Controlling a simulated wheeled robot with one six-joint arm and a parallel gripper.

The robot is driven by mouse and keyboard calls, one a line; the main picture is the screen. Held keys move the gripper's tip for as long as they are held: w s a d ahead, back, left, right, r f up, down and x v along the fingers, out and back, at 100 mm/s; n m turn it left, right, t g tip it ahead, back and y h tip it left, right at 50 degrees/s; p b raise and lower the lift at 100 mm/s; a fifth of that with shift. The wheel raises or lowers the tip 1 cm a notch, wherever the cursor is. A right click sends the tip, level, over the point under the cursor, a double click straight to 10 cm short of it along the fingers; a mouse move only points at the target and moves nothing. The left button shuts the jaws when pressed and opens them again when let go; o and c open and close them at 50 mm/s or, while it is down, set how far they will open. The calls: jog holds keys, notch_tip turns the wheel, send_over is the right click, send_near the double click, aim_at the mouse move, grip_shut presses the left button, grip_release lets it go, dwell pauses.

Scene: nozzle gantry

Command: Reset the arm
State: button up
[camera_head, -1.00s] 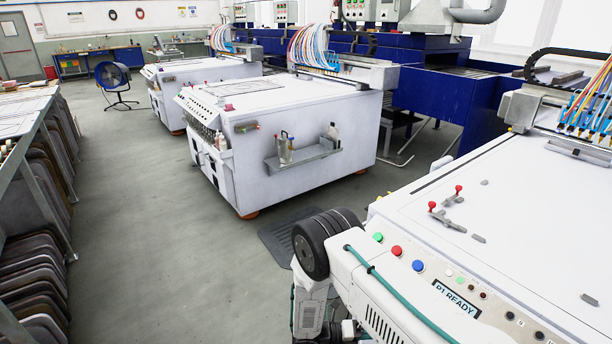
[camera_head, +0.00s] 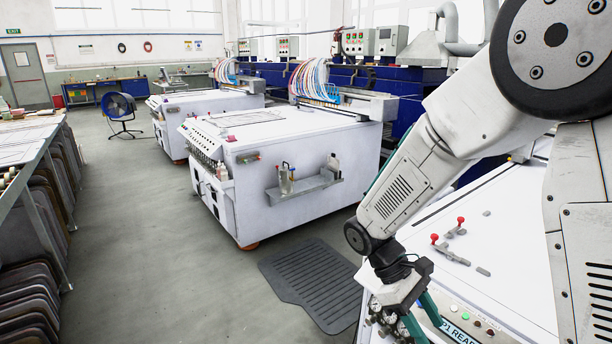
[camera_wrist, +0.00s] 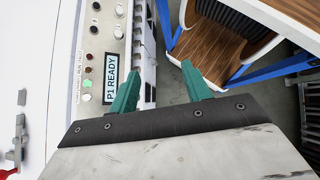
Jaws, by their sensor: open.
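My gripper (camera_head: 428,318) hangs at the front edge of the nearest white machine (camera_head: 497,228), in front of its control strip. In the wrist view my gripper (camera_wrist: 160,82) shows two green fingers spread apart with nothing between them. The gap lies over the machine's edge beside the "P1 READY" display (camera_wrist: 111,81). Part of that display is hidden behind a finger in the head view. My arm crosses the right side of the head view, bent downward.
Red-knobbed clamps (camera_head: 450,252) stand on the machine top. A dark floor mat (camera_head: 315,283) lies beside it. Another white machine (camera_head: 300,215) stands beyond, with a shelf of bottles. A wooden-shelved cart with blue legs (camera_wrist: 213,55) is close by. The aisle at left is clear floor.

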jog(key=s+d+r+m+t+y, duration=0.2)
jog(key=s+r+m+t+y, duration=0.1)
jog(key=s+r, duration=0.5)
jog(key=s+d+r+m+t+y, duration=0.2)
jog(key=s+r+m+t+y, duration=0.1)
jog(key=s+r+m, duration=0.3)
notch_tip(320, 180, up, 3)
jog(key=shift+s+t, duration=0.9)
jog(key=shift+s, duration=0.1)
jog(key=shift+c, duration=1.3)
jog(key=shift+a, duration=0.15)
